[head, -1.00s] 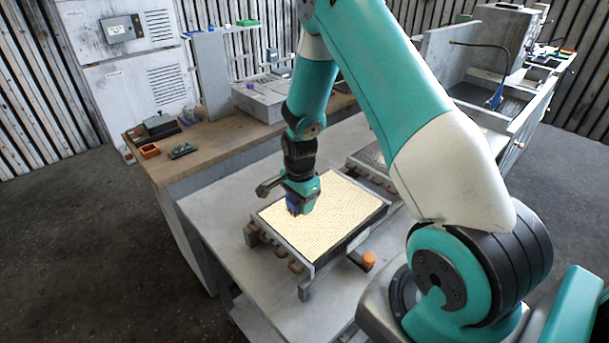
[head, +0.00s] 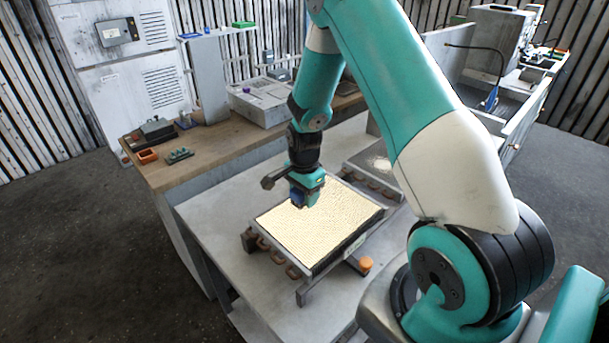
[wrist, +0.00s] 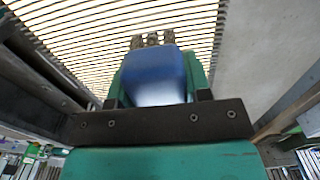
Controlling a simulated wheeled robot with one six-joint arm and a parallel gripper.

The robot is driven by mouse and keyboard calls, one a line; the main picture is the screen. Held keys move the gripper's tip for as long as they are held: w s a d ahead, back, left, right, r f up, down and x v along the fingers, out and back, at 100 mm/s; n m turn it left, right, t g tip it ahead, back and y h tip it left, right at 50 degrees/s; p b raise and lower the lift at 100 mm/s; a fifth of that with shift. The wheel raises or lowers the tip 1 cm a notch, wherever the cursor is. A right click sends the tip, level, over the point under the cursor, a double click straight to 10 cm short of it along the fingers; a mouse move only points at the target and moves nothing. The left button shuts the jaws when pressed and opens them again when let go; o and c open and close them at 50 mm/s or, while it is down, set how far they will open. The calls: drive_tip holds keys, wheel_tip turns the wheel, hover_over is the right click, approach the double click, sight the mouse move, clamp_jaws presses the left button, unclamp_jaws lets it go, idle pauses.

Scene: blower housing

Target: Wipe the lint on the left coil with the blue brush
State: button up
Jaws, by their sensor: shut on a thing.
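My gripper (head: 304,192) is shut on the blue brush (head: 297,199), over the far left part of the left coil (head: 335,222). In the wrist view, the blue brush (wrist: 155,78) sits between the green fingers, with its brownish bristles at the far end, over the coil's fins (wrist: 90,35). I cannot tell whether the bristles touch the fins. The left coil is a framed block with a cream finned top, lying on the grey bench. I cannot make out lint on it; my gripper hides part of its far edge.
A second coil (head: 360,168) with a pale patch lies behind it, partly hidden by my arm. An orange knob (head: 365,264) stands at the left coil's near right side. A wooden counter (head: 205,160) with a grey box (head: 262,101) is behind. The bench's left part is clear.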

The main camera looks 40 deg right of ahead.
drive_tip(key=shift+r+p, duration=1.55)
drive_tip(key=shift+r, duration=0.95)
